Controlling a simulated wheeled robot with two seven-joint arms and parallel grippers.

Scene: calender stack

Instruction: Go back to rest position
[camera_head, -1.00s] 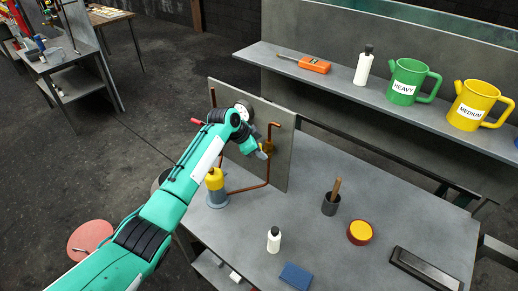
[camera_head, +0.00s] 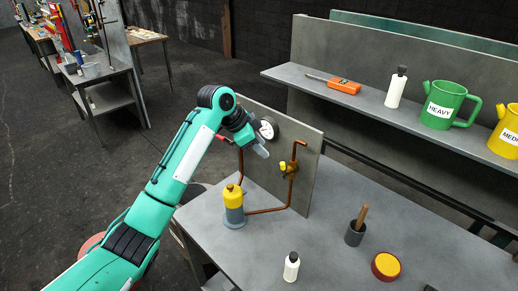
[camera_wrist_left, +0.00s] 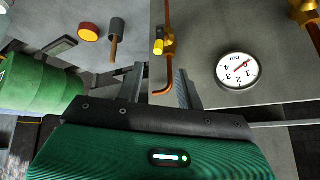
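My left gripper (camera_head: 260,149) is in front of the upright grey panel (camera_head: 312,150), up and to the left of the valve with a yellow handle (camera_head: 283,165) on the copper pipe. In the left wrist view its two fingers (camera_wrist_left: 160,84) stand apart with nothing held between them. The yellow valve handle (camera_wrist_left: 158,47) shows beyond the fingertips, apart from them as far as I can tell. The round pressure gauge (camera_head: 267,128) is partly hidden behind my left gripper in the head view. It shows whole in the left wrist view (camera_wrist_left: 237,71). My right gripper is in neither view.
Behind, a shelf (camera_head: 367,102) holds jugs, a bottle and an orange tool.

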